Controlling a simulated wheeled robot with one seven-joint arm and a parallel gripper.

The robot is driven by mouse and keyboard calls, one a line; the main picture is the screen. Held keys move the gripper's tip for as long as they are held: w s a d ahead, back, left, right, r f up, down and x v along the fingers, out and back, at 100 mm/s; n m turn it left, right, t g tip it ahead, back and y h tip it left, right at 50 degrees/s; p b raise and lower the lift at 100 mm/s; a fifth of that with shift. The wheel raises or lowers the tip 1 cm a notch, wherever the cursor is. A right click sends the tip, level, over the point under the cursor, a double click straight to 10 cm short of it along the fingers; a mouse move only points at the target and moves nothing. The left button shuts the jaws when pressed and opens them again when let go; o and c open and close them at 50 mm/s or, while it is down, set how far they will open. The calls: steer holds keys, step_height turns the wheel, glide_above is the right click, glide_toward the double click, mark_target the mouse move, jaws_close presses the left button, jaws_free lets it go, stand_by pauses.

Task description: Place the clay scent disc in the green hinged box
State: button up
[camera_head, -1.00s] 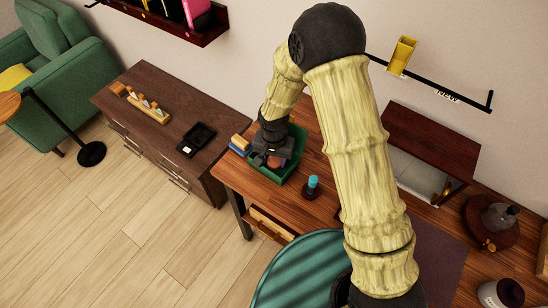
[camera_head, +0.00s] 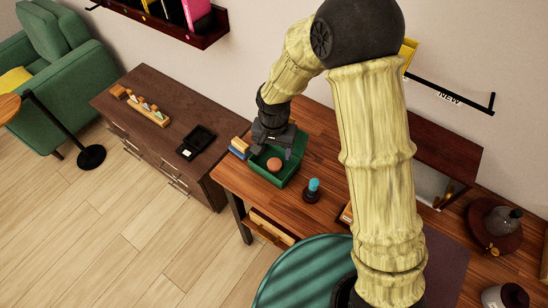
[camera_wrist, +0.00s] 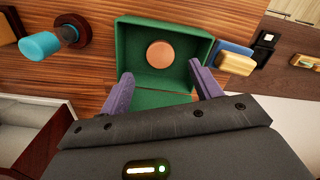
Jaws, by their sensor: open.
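The clay scent disc (camera_head: 274,164) is a round orange-brown piece lying inside the green hinged box (camera_head: 291,176), which stands open on the wooden desk. In the wrist view the disc (camera_wrist: 160,54) rests on the floor of the box (camera_wrist: 125,40), apart from its walls. My gripper (camera_head: 272,146) is at the box's far side in the head view, above it. In the wrist view my gripper (camera_wrist: 164,88) has its two purple fingers spread wide with nothing between them, and the disc lies beyond the fingertips.
A blue-topped bottle (camera_head: 312,188) stands on the desk right of the box. Blue and tan blocks (camera_head: 239,147) lie close to the box's left side.

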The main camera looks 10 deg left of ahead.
step_height(320, 180, up, 5)
steer(key=shift+r, duration=0.2)
stand_by(0.7)
steer(key=s+d+r+t, duration=0.1)
steer(key=s+d+r, duration=0.1)
steer(key=d, duration=0.6)
steer(key=s+d+r, duration=0.2)
steer(key=d, duration=0.7)
steer(key=s+d+r+t, duration=0.1)
steer(key=s+d+r, duration=0.1)
steer(key=d, duration=0.6)
steer(key=shift+s+d+t, duration=0.25)
steer(key=shift+s+t, duration=0.05)
steer(key=shift+s, duration=0.2)
steer(key=shift+r, duration=0.1)
